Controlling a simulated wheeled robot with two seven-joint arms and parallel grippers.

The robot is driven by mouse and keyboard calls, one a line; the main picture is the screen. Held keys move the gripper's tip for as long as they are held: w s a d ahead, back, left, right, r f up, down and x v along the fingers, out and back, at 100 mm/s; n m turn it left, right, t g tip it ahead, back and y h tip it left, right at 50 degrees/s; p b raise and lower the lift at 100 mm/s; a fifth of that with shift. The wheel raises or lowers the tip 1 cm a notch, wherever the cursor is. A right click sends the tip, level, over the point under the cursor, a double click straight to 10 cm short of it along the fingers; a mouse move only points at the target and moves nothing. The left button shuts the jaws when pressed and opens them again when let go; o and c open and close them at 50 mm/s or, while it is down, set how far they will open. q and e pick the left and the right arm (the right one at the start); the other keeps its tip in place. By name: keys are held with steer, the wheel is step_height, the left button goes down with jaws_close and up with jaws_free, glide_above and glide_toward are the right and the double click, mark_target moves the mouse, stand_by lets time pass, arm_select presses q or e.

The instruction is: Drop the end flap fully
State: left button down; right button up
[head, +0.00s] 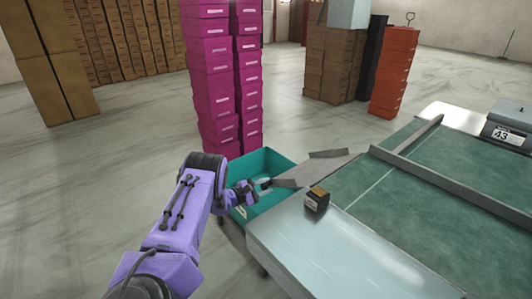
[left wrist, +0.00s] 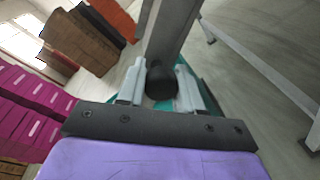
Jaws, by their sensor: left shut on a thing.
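The end flap (head: 318,172) is a grey metal plate at the near left end of the green-topped line. It sticks out over a teal bin; its exact tilt is hard to tell. My left gripper (head: 264,186) is at the flap's outer end, above the bin. In the left wrist view, the fingers (left wrist: 160,88) are closed on either side of a dark round knob (left wrist: 161,76) at the end of the grey flap (left wrist: 168,30). The right gripper is not in view.
The teal bin (head: 255,164) stands below the flap. A small black box (head: 317,199) sits on the bare metal end of the line (head: 330,252), close to the flap. Magenta box stacks (head: 212,90) rise behind the bin. The floor at left is clear.

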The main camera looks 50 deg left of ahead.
arm_select(q)
steer(key=shift+s+d+f, duration=0.1)
steer(key=shift+d+f, duration=0.05)
steer(key=shift+f, duration=0.15)
steer(key=c, duration=0.8)
jaws_free()
steer(key=shift+s+r, duration=0.1)
steer(key=s, duration=0.3)
steer(key=s+p, duration=0.1)
steer(key=s, duration=0.2)
steer(key=s+a+r, duration=0.1)
steer(key=s, duration=0.3)
steer(key=shift+p, duration=0.3)
